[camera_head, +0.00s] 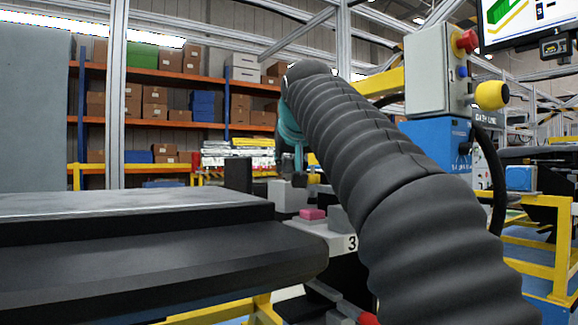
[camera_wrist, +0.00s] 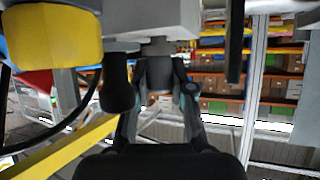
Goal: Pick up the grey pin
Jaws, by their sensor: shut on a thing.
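In the wrist view my gripper (camera_wrist: 160,82) has a finger on each side of a grey pin (camera_wrist: 159,76) and is shut on it. The pin meets or lies against a pale grey block (camera_wrist: 150,22) at the top of this view; I cannot tell whether it is clear of it. In the head view my gripper is mostly hidden behind my dark ribbed arm, near a grey block (camera_head: 287,196). I cannot make out the pin there.
A black cylinder (camera_wrist: 117,85) stands close beside my gripper. In the head view a pink block (camera_head: 312,214) and a grey wedge (camera_head: 341,218) sit on a pale fixture marked 3 (camera_head: 335,240). A control box (camera_head: 437,72) with a yellow knob (camera_head: 492,95) stands at right.

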